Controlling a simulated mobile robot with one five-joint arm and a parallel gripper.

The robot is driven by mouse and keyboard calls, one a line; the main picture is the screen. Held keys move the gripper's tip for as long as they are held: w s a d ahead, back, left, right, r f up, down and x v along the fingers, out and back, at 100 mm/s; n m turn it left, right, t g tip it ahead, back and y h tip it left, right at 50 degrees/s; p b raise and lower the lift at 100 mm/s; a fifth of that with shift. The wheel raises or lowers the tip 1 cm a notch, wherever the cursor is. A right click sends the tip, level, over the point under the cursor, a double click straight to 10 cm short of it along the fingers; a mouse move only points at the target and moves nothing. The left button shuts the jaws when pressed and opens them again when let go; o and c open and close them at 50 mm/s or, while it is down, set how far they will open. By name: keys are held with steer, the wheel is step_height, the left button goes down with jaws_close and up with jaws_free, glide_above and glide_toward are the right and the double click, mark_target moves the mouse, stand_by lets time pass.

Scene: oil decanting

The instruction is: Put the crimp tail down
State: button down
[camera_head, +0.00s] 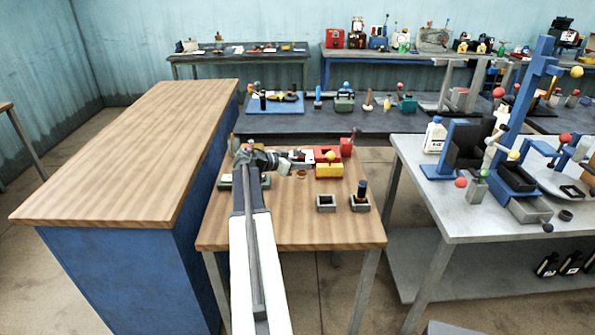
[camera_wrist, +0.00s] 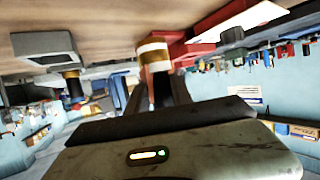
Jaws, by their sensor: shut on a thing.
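My gripper (camera_wrist: 150,98) is shut on the crimp tail (camera_wrist: 154,56), a short post with white and orange-brown bands and a dark end between the fingers. The wrist view is upside down, with the wooden table top (camera_wrist: 130,14) at its top. The post's banded end points toward the table; I cannot tell whether it touches. In the head view my gripper (camera_head: 302,160) is low over the small wooden table (camera_head: 292,232), and a small brown round shape shows just below it.
An empty grey square holder (camera_head: 326,203) stands nearer. Beside it, another grey holder (camera_head: 360,204) carries a dark upright post (camera_head: 362,188). The table's front part is clear.

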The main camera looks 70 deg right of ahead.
steer(key=w+d, duration=0.2)
steer(key=d, duration=0.1)
steer(key=shift+d+f, duration=0.2)
steer(key=shift+d, duration=0.1)
step_height(320, 180, down, 4)
steer(key=b, duration=0.4)
steer(key=shift+w, duration=0.1)
steer(key=shift+r, duration=0.25)
steer(key=shift+f, duration=0.2)
steer(key=c, duration=1.1)
jaws_free()
steer(key=shift+c, duration=0.2)
steer(key=shift+r, duration=0.1)
